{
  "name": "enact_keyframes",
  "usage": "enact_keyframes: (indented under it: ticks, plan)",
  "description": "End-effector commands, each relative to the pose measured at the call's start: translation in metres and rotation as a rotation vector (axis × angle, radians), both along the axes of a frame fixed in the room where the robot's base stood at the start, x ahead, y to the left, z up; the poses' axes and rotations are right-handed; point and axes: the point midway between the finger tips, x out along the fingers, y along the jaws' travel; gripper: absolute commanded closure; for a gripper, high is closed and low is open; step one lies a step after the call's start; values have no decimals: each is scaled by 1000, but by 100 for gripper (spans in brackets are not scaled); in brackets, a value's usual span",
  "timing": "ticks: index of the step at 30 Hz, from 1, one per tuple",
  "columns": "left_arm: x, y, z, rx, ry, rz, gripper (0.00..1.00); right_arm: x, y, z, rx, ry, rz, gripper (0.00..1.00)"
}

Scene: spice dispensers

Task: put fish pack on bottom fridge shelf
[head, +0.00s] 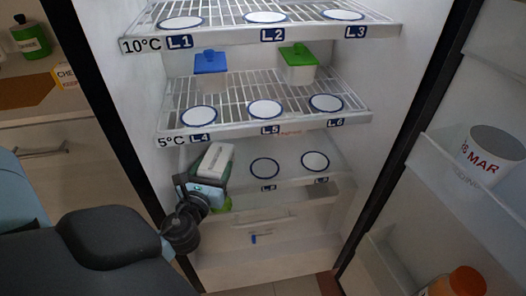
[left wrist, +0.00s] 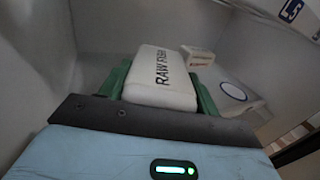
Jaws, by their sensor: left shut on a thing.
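The fish pack (head: 216,160) is a white block at the left of the bottom fridge shelf (head: 240,176). In the left wrist view the pack (left wrist: 160,78) shows the words "RAW FISH". My left gripper (head: 203,181) is shut on the pack, with green fingers on both sides of it; they also show in the left wrist view (left wrist: 160,95). The pack is over or on the shelf's left spot; I cannot tell whether it touches the shelf. My right gripper is not in view.
Two ringed spots, one at the middle (head: 265,168) and one at the right (head: 315,161), are bare on the bottom shelf. The middle shelf (head: 262,127) is close above. A blue-lidded box (head: 211,63) and a green-lidded box (head: 298,62) stand there. The open door (head: 440,150) is at right.

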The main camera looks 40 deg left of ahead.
Motion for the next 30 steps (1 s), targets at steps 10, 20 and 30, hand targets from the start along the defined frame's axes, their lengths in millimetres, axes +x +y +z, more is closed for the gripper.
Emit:
enact_keyframes:
  ticks: [10,20,30]
  plan:
    - [20,-2,0,0,-8,3,79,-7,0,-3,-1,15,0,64]
    - [84,-15,-7,0,-7,3,79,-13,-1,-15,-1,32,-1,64]
    - [145,-27,-14,0,-4,2,79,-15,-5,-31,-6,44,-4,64]
